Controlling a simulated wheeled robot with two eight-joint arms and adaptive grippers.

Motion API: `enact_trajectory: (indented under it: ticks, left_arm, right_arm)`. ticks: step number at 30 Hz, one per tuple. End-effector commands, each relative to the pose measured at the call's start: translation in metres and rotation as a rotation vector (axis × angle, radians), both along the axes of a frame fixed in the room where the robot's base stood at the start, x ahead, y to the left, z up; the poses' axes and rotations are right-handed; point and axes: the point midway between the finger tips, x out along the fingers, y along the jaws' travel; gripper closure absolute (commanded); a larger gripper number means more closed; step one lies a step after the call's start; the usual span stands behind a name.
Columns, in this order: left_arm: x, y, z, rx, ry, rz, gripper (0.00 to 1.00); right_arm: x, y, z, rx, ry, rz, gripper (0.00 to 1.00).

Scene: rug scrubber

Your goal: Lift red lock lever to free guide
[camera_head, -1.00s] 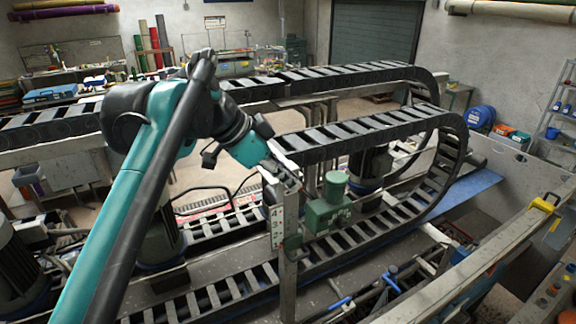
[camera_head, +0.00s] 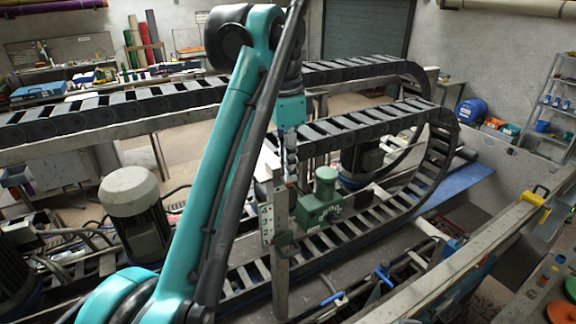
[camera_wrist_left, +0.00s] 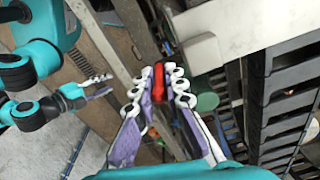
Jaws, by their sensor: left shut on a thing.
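In the left wrist view the red lock lever (camera_wrist_left: 158,82) stands between the fingers of my left gripper (camera_wrist_left: 159,85), which is shut on it. In the head view my left gripper (camera_head: 284,172) points down at the top of an upright metal post (camera_head: 281,290); the lever cannot be made out there. A plate with markings (camera_head: 267,222) sits on the post's left side. Which part is the guide, I cannot tell. My right gripper (camera_wrist_left: 107,84) shows at the left of the left wrist view, its fingers apart and empty.
A green motor unit (camera_head: 320,205) sits just right of the post. A black cable chain (camera_head: 385,122) loops behind and to the right. A grey motor (camera_head: 133,195) stands at the left. A metal rail (camera_head: 470,262) runs along the right front.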

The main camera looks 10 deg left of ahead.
Motion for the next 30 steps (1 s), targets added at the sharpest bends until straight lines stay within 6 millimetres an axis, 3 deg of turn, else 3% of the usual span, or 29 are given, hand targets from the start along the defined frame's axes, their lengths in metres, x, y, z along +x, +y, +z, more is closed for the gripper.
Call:
enact_trajectory:
  ticks: [13, 14, 15, 16, 30]
  left_arm:
    - [0.0005, 0.0003, 0.0013, 0.007, 0.001, 0.0, 1.0]
    - [0.0004, 0.0003, 0.0013, 0.007, 0.001, 0.0, 0.81]
    - [0.0004, 0.0003, 0.0012, 0.007, 0.002, 0.0, 0.7]
    - [0.0004, 0.0004, 0.0011, 0.007, 0.002, 0.0, 0.68]
    - [-0.0001, 0.0002, 0.0003, 0.005, 0.003, 0.0, 0.68]
  right_arm:
    - [0.0, 0.0, 0.0006, 0.0, 0.0, 0.0, 0.6]
    - [0.0, 0.0, 0.0006, 0.0, 0.0, 0.0, 0.6]
    - [0.0, 0.0, 0.0006, 0.0, 0.0, 0.0, 0.6]
    - [0.0, 0.0, 0.0006, 0.0, 0.0, 0.0, 0.6]
    - [0.0, 0.0, 0.0001, 0.0, 0.0, 0.0, 0.6]
